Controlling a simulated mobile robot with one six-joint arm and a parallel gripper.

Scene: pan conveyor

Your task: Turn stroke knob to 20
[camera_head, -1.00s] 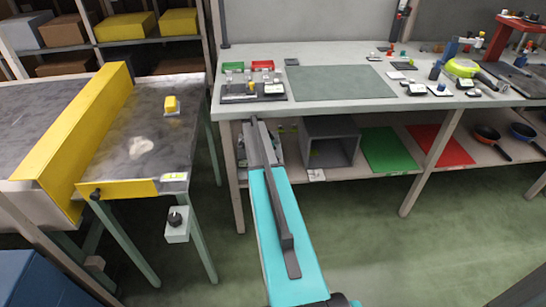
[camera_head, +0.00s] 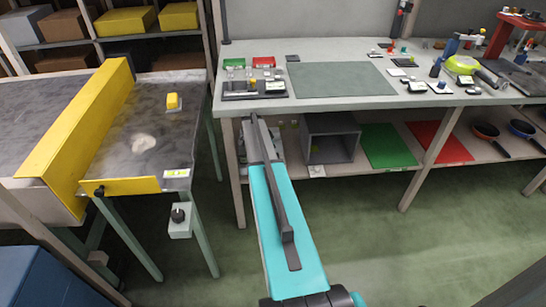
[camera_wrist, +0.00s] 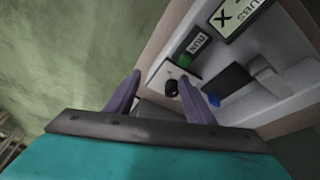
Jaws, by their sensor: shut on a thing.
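My gripper (camera_wrist: 159,77) has its two purple-grey fingers well apart in the wrist view, shut on a dark grey piece (camera_wrist: 155,111) between them; I cannot tell whether this is the stroke knob. Just beyond the fingertips is a small black knob (camera_wrist: 171,89) on a white plate. A green button by a RUN label (camera_wrist: 198,44) and a blue button (camera_wrist: 214,99) sit on the same light panel. No stroke scale or 20 mark is readable. In the head view my teal arm reaches to the bench's left end, and the fingers are hidden there.
A conveyor (camera_head: 140,115) with a yellow guard stands at the left; a box with a black knob (camera_head: 178,215) hangs at its near corner. The workbench (camera_head: 420,97) has a lower shelf with a grey open box (camera_head: 330,140). Green floor is free at the right.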

